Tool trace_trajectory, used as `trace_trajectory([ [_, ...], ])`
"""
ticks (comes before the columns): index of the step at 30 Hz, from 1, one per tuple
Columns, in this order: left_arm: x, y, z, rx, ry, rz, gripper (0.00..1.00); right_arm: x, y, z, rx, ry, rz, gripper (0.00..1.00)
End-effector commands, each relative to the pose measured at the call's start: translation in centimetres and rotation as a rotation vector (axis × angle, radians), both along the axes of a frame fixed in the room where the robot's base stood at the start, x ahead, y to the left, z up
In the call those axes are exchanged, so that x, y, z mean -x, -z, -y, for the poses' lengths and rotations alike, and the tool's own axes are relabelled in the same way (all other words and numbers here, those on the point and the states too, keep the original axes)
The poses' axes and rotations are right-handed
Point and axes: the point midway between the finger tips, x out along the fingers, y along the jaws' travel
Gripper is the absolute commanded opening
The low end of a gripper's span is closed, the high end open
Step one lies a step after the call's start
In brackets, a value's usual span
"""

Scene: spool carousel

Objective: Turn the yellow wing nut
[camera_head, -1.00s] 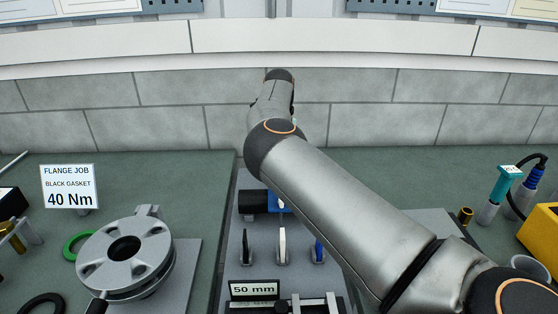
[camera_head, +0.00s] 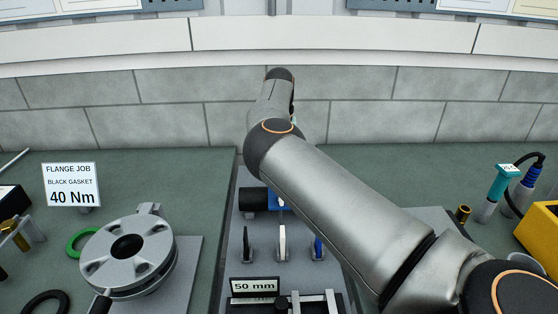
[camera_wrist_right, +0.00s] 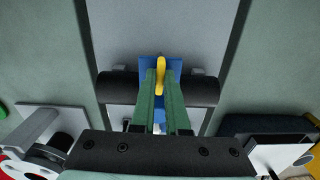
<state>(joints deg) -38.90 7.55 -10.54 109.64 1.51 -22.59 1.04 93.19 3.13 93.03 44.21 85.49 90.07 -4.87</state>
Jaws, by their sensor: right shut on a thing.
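The yellow wing nut (camera_wrist_right: 160,72) stands out against a blue block (camera_wrist_right: 146,63) in the right wrist view. My right gripper (camera_wrist_right: 160,84) has its two green fingers closed on the wing nut, one on each side. The wing nut's long side points roughly away from the gripper. In the head view my right arm hides the wing nut and the gripper, and only part of the blue block (camera_head: 278,201) shows. My left gripper is not in view.
A black cylinder (camera_wrist_right: 116,88) lies crosswise at the blue block. Nearer in the head view are small upright discs (camera_head: 282,243) and a "50 mm" sign (camera_head: 254,286). A grey flange (camera_head: 128,257) stands left; a yellow box (camera_head: 541,232) and teal-capped tool (camera_head: 504,181) stand right.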

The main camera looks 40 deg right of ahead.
Motion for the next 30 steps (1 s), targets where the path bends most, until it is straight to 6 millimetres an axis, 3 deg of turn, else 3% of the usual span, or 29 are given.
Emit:
trace_trajectory([
  [16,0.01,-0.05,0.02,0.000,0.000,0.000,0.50,-0.03,-0.07,0.03,0.001,0.025,0.001,0.00],
  [17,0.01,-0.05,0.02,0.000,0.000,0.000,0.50,-0.03,-0.07,0.03,0.001,0.024,0.001,0.15],
  [24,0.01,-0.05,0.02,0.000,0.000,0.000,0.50,-0.02,-0.05,0.02,0.001,0.024,0.001,0.42],
  [30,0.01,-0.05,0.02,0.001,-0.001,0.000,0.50,-0.01,-0.02,0.01,0.001,0.024,0.001,0.42],
])
